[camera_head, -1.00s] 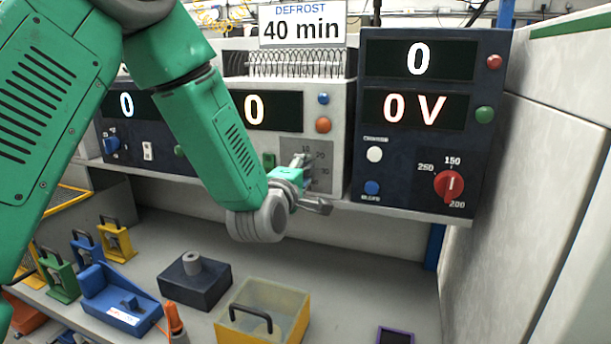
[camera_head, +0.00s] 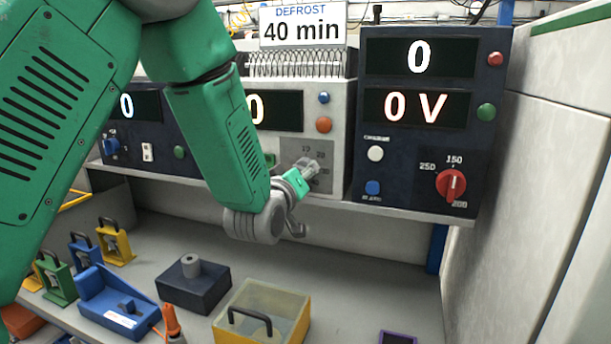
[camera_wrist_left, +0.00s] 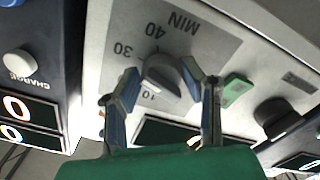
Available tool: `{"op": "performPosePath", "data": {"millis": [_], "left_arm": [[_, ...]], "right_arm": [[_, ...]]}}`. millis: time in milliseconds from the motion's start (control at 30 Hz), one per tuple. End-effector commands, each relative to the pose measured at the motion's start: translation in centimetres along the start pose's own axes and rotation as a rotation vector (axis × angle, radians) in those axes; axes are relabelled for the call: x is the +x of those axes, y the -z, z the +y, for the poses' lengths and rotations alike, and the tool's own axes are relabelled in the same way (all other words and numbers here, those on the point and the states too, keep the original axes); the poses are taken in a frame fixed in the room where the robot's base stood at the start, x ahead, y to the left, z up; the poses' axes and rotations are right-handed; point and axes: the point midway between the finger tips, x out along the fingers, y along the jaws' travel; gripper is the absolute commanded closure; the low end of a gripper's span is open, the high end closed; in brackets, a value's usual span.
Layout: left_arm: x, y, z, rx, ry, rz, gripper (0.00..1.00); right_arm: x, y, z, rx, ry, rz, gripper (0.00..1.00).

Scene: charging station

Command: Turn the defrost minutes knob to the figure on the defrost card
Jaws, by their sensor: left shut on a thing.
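The defrost card (camera_head: 302,32) reads 40 min and stands on top of the light grey unit in the head view. The minutes knob (camera_wrist_left: 163,76) is a grey dial on that unit's grey scale plate (camera_head: 325,155). In the wrist view, tilted by the camera, its scale shows 10, 30, 40 and MIN. My left gripper (camera_wrist_left: 163,92) has one finger on each side of the knob and is shut on it. In the head view my left gripper (camera_head: 303,176) largely hides the knob. I cannot tell which figure the knob points to. My right gripper is not in view.
The unit's display (camera_head: 260,109) reads 0. A green button (camera_wrist_left: 236,89) sits beside the knob. A dark unit with a red knob (camera_head: 451,185) stands to the right. Below on the bench are a yellow box (camera_head: 262,315) and a dark block (camera_head: 193,288).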

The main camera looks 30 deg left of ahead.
Motion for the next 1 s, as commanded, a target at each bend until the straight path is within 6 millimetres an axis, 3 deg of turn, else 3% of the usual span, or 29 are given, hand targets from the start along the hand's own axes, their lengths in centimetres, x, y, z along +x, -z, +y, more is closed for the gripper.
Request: {"op": "performPosePath", "data": {"millis": [600, 1000], "left_arm": [[0.09, 0.45, 0.18, 0.554, -0.003, 0.014, 0.93], [0.17, 0.67, 0.37, 0.741, -0.005, 0.019, 0.93]], "right_arm": [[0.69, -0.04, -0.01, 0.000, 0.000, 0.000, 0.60], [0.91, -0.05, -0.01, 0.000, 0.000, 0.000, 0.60]]}}
